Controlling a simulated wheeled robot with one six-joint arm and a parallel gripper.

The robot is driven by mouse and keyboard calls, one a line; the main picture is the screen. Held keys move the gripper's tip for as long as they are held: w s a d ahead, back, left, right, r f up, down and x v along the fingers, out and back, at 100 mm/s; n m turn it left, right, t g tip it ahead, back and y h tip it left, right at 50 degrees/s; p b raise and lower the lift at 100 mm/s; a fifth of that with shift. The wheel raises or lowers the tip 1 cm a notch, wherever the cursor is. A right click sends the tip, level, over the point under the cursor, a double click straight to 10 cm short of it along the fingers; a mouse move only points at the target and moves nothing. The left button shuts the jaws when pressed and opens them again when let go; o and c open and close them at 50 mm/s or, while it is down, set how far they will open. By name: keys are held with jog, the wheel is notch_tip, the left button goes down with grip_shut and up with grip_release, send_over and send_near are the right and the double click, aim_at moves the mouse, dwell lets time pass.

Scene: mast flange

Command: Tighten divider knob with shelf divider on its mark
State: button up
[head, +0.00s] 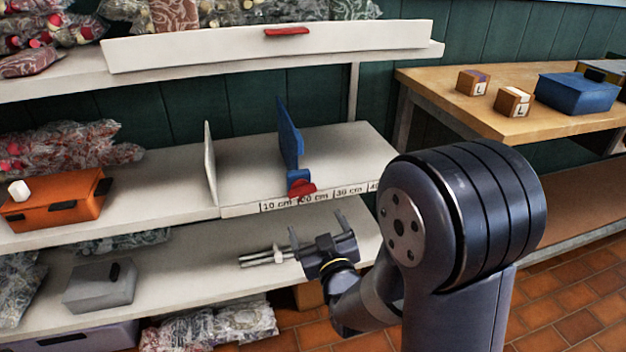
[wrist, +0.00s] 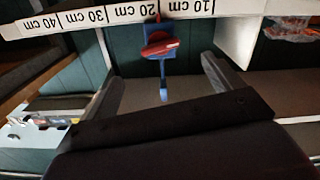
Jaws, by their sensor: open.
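The blue shelf divider (head: 290,135) stands upright on the middle shelf. Its blue clamp sits at the shelf's front edge by the 20 cm label, which it partly covers in the head view. The red divider knob (head: 302,188) is on the front of the clamp, its handle lying roughly sideways. The knob (wrist: 160,47) and the blue divider part (wrist: 163,82) also show in the wrist view. My gripper (head: 317,228) is open and empty, below and in front of the knob, apart from it. In the wrist view the knob appears between and beyond my fingers (wrist: 160,72).
The scale strip (head: 330,194) runs along the shelf edge (head: 240,210). A white divider (head: 210,165) stands to the left. An orange box (head: 55,203) is further left. A lower shelf (head: 190,290) lies beneath. A wooden table (head: 425,82) with a blue box (head: 575,93) stands right.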

aim_at(304, 196)
jog(key=b+x, duration=0.1)
jog(key=x, duration=1)
jog(key=shift+r, duration=0.2)
jog(key=shift+c, duration=0.6)
jog(key=c, duration=0.9)
jog(key=shift+o, duration=0.2)
jog(key=shift+m+b, duration=1.4)
jog(key=shift+b, duration=0.2)
